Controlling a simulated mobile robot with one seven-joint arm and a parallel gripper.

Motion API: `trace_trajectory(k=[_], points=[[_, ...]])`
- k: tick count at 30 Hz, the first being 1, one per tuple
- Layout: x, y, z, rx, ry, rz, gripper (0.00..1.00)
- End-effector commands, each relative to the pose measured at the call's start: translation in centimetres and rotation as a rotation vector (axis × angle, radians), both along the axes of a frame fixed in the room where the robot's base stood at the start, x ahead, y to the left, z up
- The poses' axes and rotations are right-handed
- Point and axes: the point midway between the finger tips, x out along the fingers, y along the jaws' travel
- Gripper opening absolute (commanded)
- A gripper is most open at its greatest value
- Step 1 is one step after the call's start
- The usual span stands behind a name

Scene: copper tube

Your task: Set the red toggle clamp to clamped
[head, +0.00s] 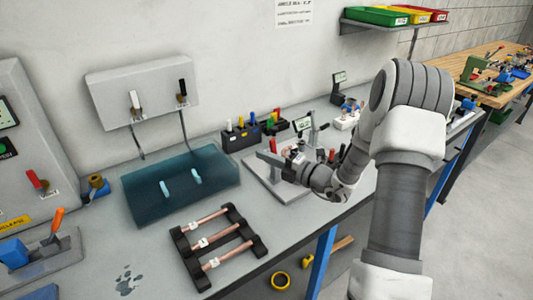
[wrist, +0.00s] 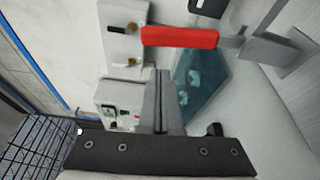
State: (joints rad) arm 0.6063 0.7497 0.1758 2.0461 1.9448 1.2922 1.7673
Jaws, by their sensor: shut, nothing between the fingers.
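The red toggle clamp's handle (wrist: 180,37) shows large in the wrist view, a red grip on a grey metal lever (wrist: 245,42). It lies across the picture just beyond my fingertips. My gripper (wrist: 162,74) is shut and empty, with a visible gap in the picture between its tips and the handle. In the head view my gripper (head: 272,158) is over the grey fixture plate (head: 257,178), and my wrist hides part of the fixture. A small red part (head: 332,155) shows behind my wrist.
A translucent teal box (head: 150,207) and a black rack with copper tubes (head: 212,240) lie left of the fixture. A black tool holder (head: 240,138) stands behind it. A wall panel with switches (head: 110,90) is at the back. The bench front edge is close to my arm.

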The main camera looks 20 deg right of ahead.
Motion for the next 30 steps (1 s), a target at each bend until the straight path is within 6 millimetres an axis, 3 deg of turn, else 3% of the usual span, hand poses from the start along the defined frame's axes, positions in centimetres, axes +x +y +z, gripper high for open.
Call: trace_trajectory(k=[2,9,15,30], points=[[-0.1,0.1,0.0,0.002,0.001,0.001,0.00],[-4.6,-3.4,0.1,0.000,0.001,-0.004,0.00],[-7.1,-5.3,0.3,0.000,0.000,-0.002,0.00],[-8.1,-5.9,0.4,0.000,0.000,0.001,0.00]])
